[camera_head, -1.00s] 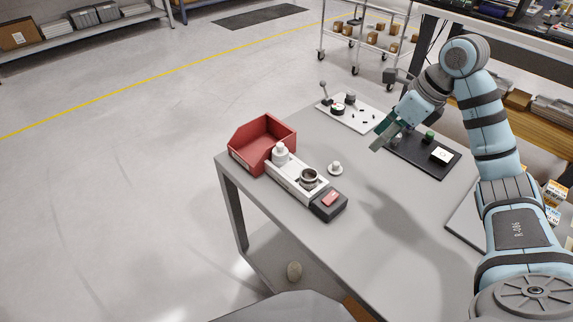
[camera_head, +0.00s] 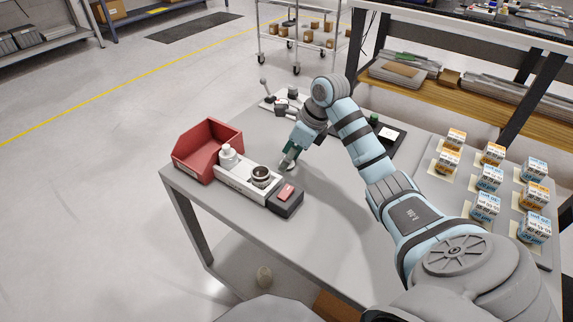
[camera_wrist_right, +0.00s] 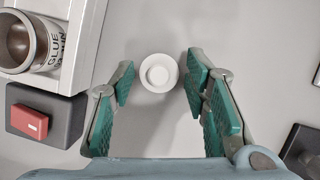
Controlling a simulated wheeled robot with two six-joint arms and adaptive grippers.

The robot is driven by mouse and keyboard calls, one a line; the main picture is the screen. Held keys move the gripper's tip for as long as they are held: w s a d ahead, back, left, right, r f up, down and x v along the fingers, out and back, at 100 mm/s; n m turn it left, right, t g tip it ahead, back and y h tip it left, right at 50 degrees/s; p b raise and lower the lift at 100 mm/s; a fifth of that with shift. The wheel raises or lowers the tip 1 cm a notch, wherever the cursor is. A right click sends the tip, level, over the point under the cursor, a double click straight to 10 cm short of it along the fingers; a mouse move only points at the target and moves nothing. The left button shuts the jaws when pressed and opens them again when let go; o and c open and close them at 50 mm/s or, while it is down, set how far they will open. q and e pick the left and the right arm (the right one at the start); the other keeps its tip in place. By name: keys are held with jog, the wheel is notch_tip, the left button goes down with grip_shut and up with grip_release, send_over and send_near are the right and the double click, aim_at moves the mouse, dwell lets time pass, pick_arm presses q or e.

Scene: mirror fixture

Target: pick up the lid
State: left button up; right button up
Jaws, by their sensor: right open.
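The lid is a small round white piece with a raised middle, lying on the grey table beside the white fixture. In the right wrist view the lid (camera_wrist_right: 158,74) lies between the fingertips of my right gripper (camera_wrist_right: 160,68), with clear gaps on both sides. The green-padded fingers are open and hold nothing. In the head view my right gripper (camera_head: 290,155) points down over the lid and hides most of it. An open pot labelled glue (camera_wrist_right: 31,42) sits in the fixture; the pot also shows in the head view (camera_head: 261,175). My left gripper is not in view.
Several small boxes (camera_head: 487,205) stand at right. Table right of the lid is clear.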

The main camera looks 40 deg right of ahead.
jog(key=shift+s+r, duration=0.1)
jog(key=c, duration=0.7)
jog(key=shift+c, duration=0.2)
